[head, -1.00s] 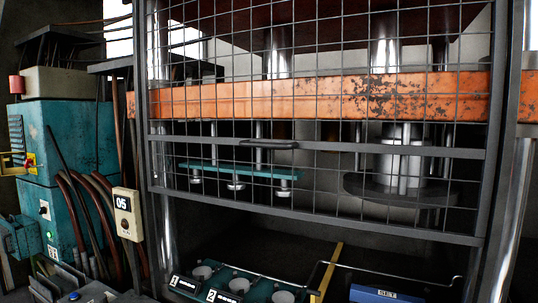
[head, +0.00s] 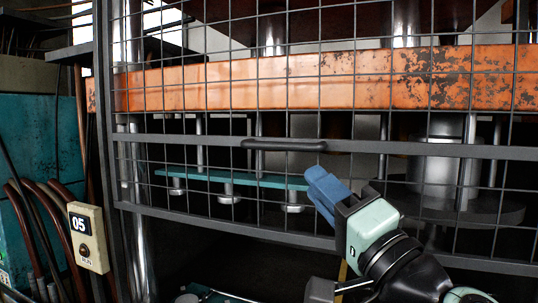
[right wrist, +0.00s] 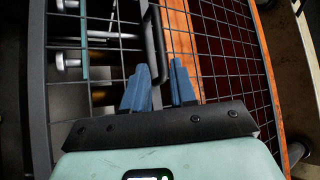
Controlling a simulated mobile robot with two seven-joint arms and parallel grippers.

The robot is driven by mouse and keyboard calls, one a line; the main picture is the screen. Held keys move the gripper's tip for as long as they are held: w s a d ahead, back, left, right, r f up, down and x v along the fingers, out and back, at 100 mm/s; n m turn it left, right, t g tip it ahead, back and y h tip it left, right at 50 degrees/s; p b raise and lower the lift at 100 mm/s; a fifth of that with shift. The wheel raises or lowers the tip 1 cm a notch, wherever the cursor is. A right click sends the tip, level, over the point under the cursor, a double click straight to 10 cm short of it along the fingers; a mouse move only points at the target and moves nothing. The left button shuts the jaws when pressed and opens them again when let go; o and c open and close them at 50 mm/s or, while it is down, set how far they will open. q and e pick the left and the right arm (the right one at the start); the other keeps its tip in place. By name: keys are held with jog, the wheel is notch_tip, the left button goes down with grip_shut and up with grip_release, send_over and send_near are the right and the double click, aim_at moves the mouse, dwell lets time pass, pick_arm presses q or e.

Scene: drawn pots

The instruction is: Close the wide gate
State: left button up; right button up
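The wide gate is a wire-mesh panel in a dark grey frame, with its lower rail (head: 230,227) across the head view. It hangs in front of the press, with open space below that rail. A black bar handle (head: 284,145) sits on its middle rail. My right gripper (head: 322,190), with blue fingers, is just below the handle's right end in the head view. In the right wrist view the fingers (right wrist: 160,88) are apart, and the handle (right wrist: 155,40) runs toward the gap between them. I cannot tell whether they touch it. I do not see my left gripper.
An orange, rust-chipped beam (head: 240,85) crosses behind the mesh. A teal bar (head: 235,178) with round feet hangs behind the gate. A box marked 05 (head: 88,237) and dark hoses (head: 35,230) are at the left. A bright post (head: 140,250) stands beside the gate's left edge.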

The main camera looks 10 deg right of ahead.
aim_at(280, 149)
jog(key=p+x, duration=0.4)
jog(key=x, duration=0.8)
jog(key=shift+a, duration=0.1)
jog(key=shift+w+a, duration=0.1)
jog(key=shift+w, duration=0.4)
pick_arm(q)
jog(key=w+r, duration=0.3)
jog(key=r, duration=0.2)
jog(key=shift+r, duration=0.15)
pick_arm(e)
jog(key=shift+s, duration=0.1)
grip_shut()
